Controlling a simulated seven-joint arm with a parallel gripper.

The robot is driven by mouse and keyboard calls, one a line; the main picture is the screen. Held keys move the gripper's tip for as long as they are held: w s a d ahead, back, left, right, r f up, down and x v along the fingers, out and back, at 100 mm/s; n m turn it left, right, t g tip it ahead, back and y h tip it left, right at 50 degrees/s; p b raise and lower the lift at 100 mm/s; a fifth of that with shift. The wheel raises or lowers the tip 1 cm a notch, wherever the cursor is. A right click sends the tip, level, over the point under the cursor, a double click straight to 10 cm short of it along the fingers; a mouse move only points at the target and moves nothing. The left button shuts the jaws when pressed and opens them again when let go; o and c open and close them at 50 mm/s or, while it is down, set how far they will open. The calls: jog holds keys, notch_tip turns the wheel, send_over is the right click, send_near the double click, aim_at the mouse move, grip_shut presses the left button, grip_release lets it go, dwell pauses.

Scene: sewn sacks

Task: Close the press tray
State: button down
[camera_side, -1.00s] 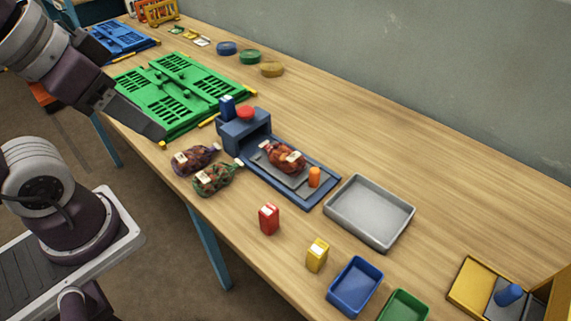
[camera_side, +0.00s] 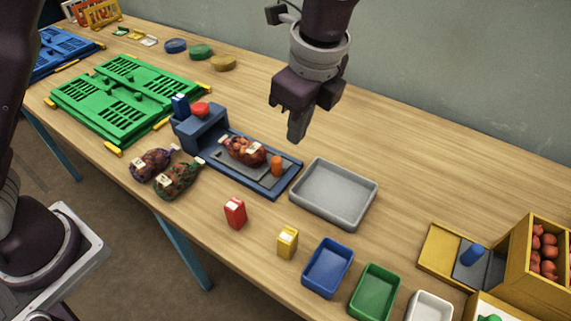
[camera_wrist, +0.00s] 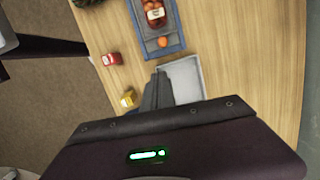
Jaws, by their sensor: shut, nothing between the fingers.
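The press is a dark blue housing (camera_side: 203,128) with a red button (camera_side: 200,109) on top. Its tray (camera_side: 262,184) is slid out to the right along a blue base, and an orange knob (camera_side: 277,166) stands at the tray's outer end. A netted sack of reddish contents (camera_side: 243,151) lies on the tray. In the wrist view the sack (camera_wrist: 155,14) and orange knob (camera_wrist: 162,42) show at the top. My gripper (camera_side: 294,138) is shut and empty, in the air above and to the right of the knob, apart from it. Its fingers (camera_wrist: 157,95) also show in the wrist view.
A grey bin (camera_side: 335,194) stands right of the press. Two netted sacks (camera_side: 175,180) lie in front of it. A red box (camera_side: 235,213) and a yellow box (camera_side: 287,242) stand near the front edge. Green folded crates (camera_side: 125,95) lie left.

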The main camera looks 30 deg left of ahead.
jog(key=f, duration=0.4)
jog(key=f+m, duration=0.1)
jog(key=f, duration=0.3)
jog(key=w+f+m, duration=0.1)
jog(key=f, duration=0.3)
jog(key=shift+d+f+y, duration=0.25)
jog(key=shift+f+y, duration=0.05)
jog(key=shift+f, duration=0.1)
jog(key=a, duration=0.2)
jog(key=w+a, duration=0.1)
jog(key=shift+a+f, duration=0.1)
jog(key=shift+f, duration=0.2)
jog(key=shift+a, duration=0.4)
